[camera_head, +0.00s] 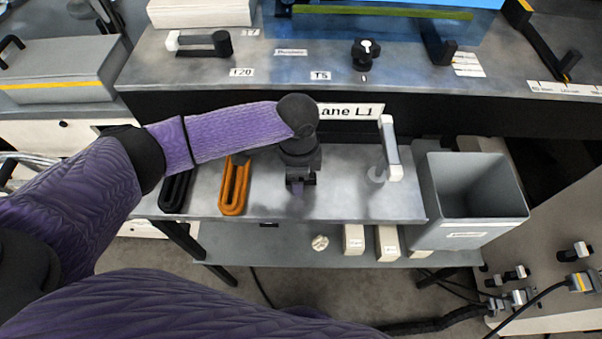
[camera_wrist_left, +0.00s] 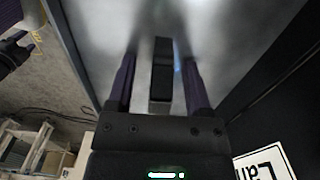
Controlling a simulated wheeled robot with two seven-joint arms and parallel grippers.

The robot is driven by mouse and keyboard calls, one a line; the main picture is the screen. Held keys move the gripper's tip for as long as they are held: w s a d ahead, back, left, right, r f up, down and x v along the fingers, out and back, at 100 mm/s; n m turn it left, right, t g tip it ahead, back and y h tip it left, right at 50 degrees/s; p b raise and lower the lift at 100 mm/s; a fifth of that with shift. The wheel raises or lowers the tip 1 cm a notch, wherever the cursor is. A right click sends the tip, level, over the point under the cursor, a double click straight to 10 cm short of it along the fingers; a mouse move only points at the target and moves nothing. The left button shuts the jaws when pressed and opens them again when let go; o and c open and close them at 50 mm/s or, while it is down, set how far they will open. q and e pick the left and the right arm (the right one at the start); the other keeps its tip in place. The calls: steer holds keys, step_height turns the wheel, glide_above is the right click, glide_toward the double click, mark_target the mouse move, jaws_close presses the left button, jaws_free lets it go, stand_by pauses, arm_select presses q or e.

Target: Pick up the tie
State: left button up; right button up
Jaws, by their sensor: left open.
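My left gripper (camera_head: 299,187) points down over the grey metal shelf (camera_head: 345,185) below the Lane L1 label. In the left wrist view its two purple fingers are apart, and the gripper (camera_wrist_left: 158,85) is open. A short dark bar (camera_wrist_left: 161,72) shows between the fingers, with a gap on each side; it may be the tie, but I cannot tell for sure. In the head view the gripper hides this bar. Dark and purple parts at the left edge of the wrist view (camera_wrist_left: 14,50) look like my right gripper; its opening is unclear.
A black loop (camera_head: 176,190) and an orange loop (camera_head: 235,188) lie on the shelf left of the gripper. A white-and-grey upright handle (camera_head: 391,150) stands to the right, then a grey bin (camera_head: 470,195). Several small boxes (camera_head: 354,240) sit on the lower shelf.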

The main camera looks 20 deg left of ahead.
arm_select(q)
steer(key=shift+r, duration=0.1)
jaws_close()
